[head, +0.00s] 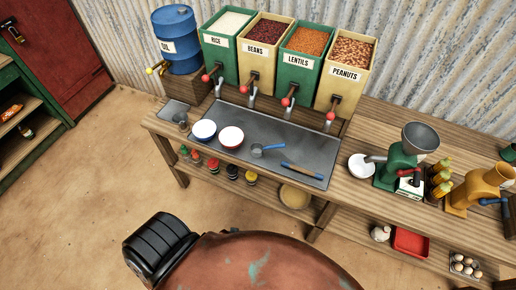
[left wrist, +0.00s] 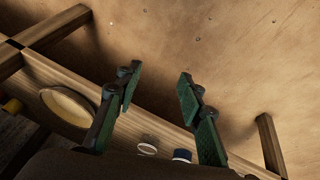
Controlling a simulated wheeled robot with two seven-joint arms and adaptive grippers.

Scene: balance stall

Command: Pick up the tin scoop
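The tin scoop (head: 258,150) lies on the grey metal tray (head: 225,128) on the stall table in the head view. It has a grey bowl and a blue handle that points right. My left gripper (left wrist: 160,80) shows only in the left wrist view. Its two green fingers are wide apart with nothing between them. Floor and wooden stall framing lie beyond it, and the scoop is not visible there. My right gripper is in neither view.
Dispensers with red-knobbed taps (head: 285,101) rise behind. A white bowl (head: 361,165) and a green grinder (head: 395,165) stand farther right. Jars and a basket (head: 295,196) sit below.

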